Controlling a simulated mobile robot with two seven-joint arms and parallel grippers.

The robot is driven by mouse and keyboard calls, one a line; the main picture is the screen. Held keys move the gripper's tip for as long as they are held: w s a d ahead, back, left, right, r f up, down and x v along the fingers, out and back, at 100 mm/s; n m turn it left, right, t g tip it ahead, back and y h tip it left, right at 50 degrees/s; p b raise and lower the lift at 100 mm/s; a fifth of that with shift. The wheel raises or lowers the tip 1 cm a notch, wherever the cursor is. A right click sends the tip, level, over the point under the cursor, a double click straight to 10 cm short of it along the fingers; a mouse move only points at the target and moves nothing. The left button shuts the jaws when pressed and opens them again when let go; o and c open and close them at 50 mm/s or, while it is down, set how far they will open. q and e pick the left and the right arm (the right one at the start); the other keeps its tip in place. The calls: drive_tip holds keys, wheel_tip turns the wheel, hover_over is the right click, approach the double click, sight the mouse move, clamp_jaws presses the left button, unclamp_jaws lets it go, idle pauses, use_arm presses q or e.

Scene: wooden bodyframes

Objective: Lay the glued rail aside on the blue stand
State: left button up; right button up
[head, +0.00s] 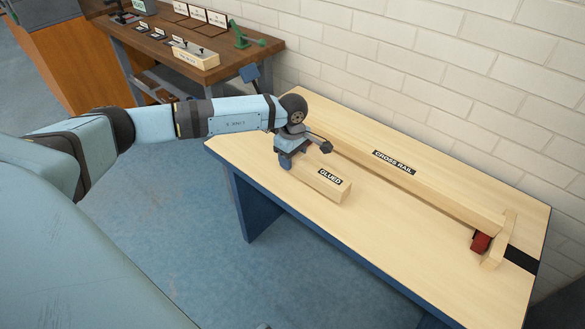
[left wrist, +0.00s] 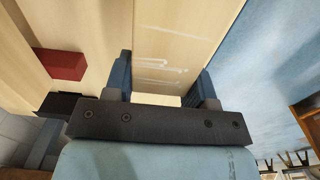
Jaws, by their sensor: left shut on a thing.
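The glued rail (head: 325,187) is a pale wooden bar with a black "GLUED" label, at the near left part of the workbench (head: 400,245). My left gripper (head: 288,162) is shut on it at its far left end. In the left wrist view the rail (left wrist: 173,40) lies between the two fingers of my left gripper (left wrist: 165,82), with white streaks of glue on its face. I cannot tell whether the rail touches the bench top. I cannot make out a blue stand for certain. My right gripper is out of view.
A long bar labelled "CROSS RAIL" (head: 400,173) lies along the bench by the brick wall, with a red block (head: 480,242) and a short wooden piece (head: 497,240) at its right end. A small blue plate (head: 249,73) shows behind my arm. The bench's near right is clear.

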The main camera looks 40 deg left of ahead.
use_arm(q)
wheel_tip(320, 180, down, 3)
drive_tip(key=shift+r+b, duration=0.15)
drive_tip(key=shift+b, duration=0.15)
drive_tip(key=shift+f, duration=0.7)
drive_tip(key=o, duration=1.1)
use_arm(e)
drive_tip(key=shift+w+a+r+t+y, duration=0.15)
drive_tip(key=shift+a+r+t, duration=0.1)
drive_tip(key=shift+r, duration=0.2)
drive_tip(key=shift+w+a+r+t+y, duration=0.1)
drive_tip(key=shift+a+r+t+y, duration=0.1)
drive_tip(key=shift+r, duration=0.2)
